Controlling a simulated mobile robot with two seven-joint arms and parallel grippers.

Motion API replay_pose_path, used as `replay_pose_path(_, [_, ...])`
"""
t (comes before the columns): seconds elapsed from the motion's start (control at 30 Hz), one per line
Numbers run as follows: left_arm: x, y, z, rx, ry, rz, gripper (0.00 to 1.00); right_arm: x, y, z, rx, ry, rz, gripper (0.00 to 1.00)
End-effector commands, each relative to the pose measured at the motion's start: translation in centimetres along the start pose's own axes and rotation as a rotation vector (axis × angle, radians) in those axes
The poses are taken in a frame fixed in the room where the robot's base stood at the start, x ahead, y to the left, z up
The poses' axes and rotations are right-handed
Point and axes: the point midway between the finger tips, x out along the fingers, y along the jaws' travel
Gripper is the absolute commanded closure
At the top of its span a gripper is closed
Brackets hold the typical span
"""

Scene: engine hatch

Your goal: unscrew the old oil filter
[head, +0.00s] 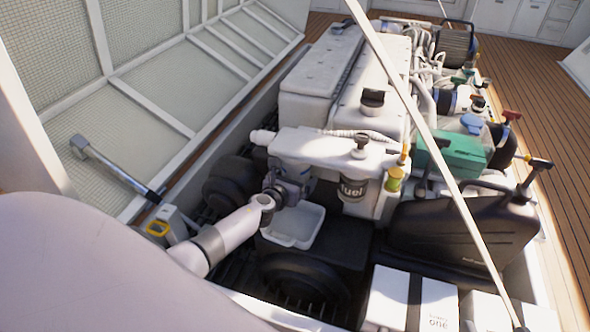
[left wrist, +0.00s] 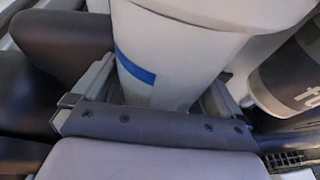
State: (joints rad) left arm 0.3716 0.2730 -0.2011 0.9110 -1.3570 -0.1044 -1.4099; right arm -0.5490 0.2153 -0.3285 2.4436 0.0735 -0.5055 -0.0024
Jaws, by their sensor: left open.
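A white tapered cylinder with a blue stripe, which looks like the oil filter (left wrist: 165,50), fills the upper middle of the left wrist view. It stands between the two fingers of my left gripper (left wrist: 155,90), which is open around it. Whether the fingers touch it I cannot tell. In the head view my left gripper (head: 287,187) is at the near end of the white engine, and the filter is mostly hidden behind it. A white tray (head: 297,240) sits just below and to the right of the gripper. My right gripper is not in view.
A dark canister with pale lettering (head: 352,189) hangs close right of my gripper; it also shows in the left wrist view (left wrist: 290,75). A black jug (head: 450,232), a green box (head: 458,150) and white boxes (head: 410,300) stand right. A pale prop (head: 430,140) crosses the front.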

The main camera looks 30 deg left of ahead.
Motion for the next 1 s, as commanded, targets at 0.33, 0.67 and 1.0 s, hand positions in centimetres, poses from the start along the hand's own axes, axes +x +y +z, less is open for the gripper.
replay_pose_path(0.33, [0.1, -0.2, 0.0, -0.061, 0.000, 0.196, 0.00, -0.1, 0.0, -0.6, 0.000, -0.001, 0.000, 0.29])
replay_pose_path(0.67, [0.1, -0.4, -0.1, -0.111, 0.000, 0.350, 0.00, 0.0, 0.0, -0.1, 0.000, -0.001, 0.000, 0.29])
replay_pose_path(1.0, [0.1, -0.2, 0.0, -0.141, 0.000, 0.455, 0.00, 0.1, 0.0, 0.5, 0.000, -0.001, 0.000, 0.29])
